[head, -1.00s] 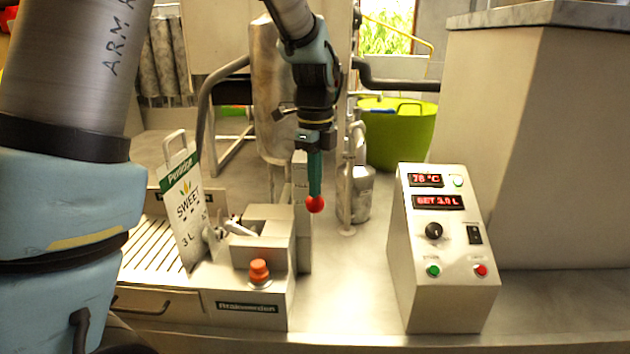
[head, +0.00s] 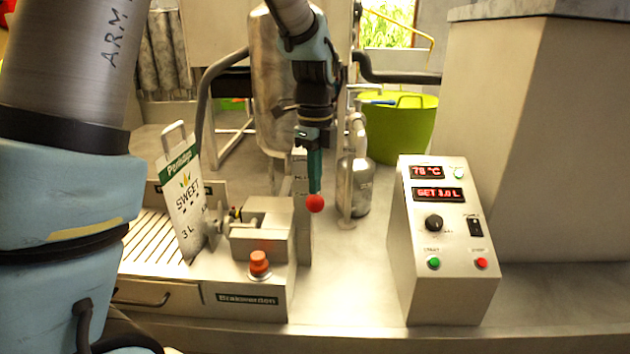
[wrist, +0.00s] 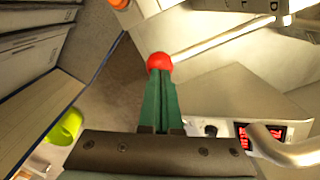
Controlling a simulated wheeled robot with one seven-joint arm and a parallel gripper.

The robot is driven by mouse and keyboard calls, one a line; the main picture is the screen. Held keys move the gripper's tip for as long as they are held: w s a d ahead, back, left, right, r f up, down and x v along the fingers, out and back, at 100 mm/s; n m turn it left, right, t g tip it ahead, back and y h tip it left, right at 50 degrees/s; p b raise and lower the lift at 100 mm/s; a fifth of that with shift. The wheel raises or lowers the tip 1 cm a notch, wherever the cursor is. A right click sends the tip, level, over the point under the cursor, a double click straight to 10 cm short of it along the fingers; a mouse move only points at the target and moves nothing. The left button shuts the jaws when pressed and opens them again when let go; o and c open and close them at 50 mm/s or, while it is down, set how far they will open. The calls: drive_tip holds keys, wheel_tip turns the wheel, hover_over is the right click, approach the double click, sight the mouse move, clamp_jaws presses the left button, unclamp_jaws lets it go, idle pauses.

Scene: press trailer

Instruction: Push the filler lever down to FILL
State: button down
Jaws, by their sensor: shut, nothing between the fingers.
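The filler lever shows as a red ball knob (head: 315,203) in the head view. In the wrist view the knob (wrist: 159,61) sits on a thin metal rod running to the upper right. My gripper (head: 315,188) is shut, with green fingers pointing down and the tips right at the top of the knob; contact looks likely but is not clear. The fingertips also meet the knob in the wrist view (wrist: 160,76). Behind the knob stands a pale upright plate (head: 301,175) with small lettering that I cannot read; no FILL mark is legible. The lever's rod is hard to see in the head view.
A SWEET 3 L pouch (head: 186,205) stands at the filler's left. An orange-red button (head: 259,262) sits on the filler's front. A control box (head: 445,275) stands right, showing 78 °C. A metal bottle (head: 358,180) and green tub (head: 405,135) are behind. Bench between filler and box is clear.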

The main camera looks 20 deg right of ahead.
wheel_tip(320, 180, up, 9)
drive_tip(key=p, duration=0.6)
drive_tip(key=shift+r+p, duration=0.15)
drive_tip(key=shift+p, duration=0.2)
drive_tip(key=s+a+f+n+b, duration=0.1)
drive_tip(key=a+f+n, duration=0.2)
drive_tip(key=a+n, duration=0.6)
drive_tip(key=s+a+f+n+t+b, duration=0.1)
drive_tip(key=a+f+n, duration=0.3)
drive_tip(key=a+n, duration=0.5)
drive_tip(key=s+a+f+n+b, duration=0.1)
drive_tip(key=a+f+n+b, duration=0.1)
drive_tip(key=a+n, duration=0.8)
drive_tip(key=shift+s+a+f+t, duration=0.2)
drive_tip(key=shift+a+f+t, duration=0.1)
drive_tip(key=shift+a+f, duration=0.55)
